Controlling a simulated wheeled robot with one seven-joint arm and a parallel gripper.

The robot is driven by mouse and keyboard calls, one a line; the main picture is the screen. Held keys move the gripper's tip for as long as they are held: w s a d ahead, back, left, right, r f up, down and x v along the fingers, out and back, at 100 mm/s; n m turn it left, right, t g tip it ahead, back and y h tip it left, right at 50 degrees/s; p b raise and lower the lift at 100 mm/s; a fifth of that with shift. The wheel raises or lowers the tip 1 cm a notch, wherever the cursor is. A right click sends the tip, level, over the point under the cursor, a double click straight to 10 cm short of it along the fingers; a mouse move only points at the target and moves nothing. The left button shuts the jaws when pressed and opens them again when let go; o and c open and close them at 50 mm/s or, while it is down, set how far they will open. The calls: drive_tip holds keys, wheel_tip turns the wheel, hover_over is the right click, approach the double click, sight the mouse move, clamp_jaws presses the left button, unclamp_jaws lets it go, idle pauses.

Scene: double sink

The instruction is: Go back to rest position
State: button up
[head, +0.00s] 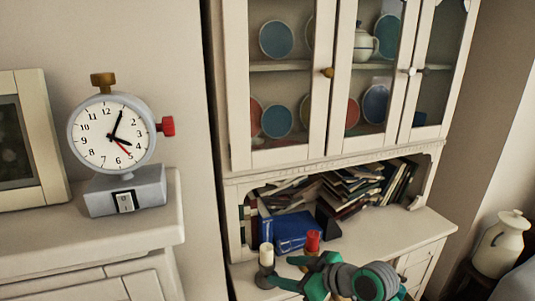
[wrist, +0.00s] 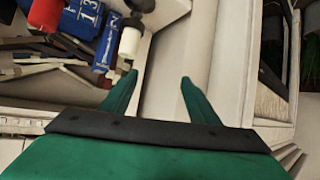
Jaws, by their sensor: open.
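My gripper (head: 283,271) is at the bottom of the head view, in front of the hutch's counter. Its green fingers point left, towards a white candle in a dark holder. In the wrist view my gripper (wrist: 159,78) is open, with its two green fingers apart and nothing between them. The white candle (head: 266,254) stands just beyond the fingertips; it also shows in the wrist view (wrist: 130,41), apart from the left finger. I cannot judge the exact gap in depth.
A red candle (head: 313,241) stands behind my gripper, near blue books (head: 292,230). The hutch (head: 285,157) has glass doors with plates behind them. A clock (head: 112,137) stands on the left cabinet (head: 130,228). A white jug (head: 499,244) is at the far right.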

drive_tip(key=w+a+f+m+t, duration=0.1)
drive_tip(key=a+f+m+t, duration=0.2)
drive_tip(key=a+m+t, duration=0.6)
drive_tip(key=s+a+f+m+h, duration=0.2)
drive_tip(key=s+f+m+h, duration=0.5)
drive_tip(key=s+f, duration=0.95)
drive_tip(key=s+d+r+n+h, duration=0.1)
drive_tip(key=s+d+n, duration=0.1)
drive_tip(key=s, duration=1.1)
drive_tip(key=s+d+r+n+g, duration=0.1)
drive_tip(key=s+d+n, duration=0.2)
drive_tip(key=s, duration=1.1)
drive_tip(key=shift+d+n+h, duration=0.3)
drive_tip(key=shift+d+h, duration=0.1)
drive_tip(key=shift+s, duration=0.1)
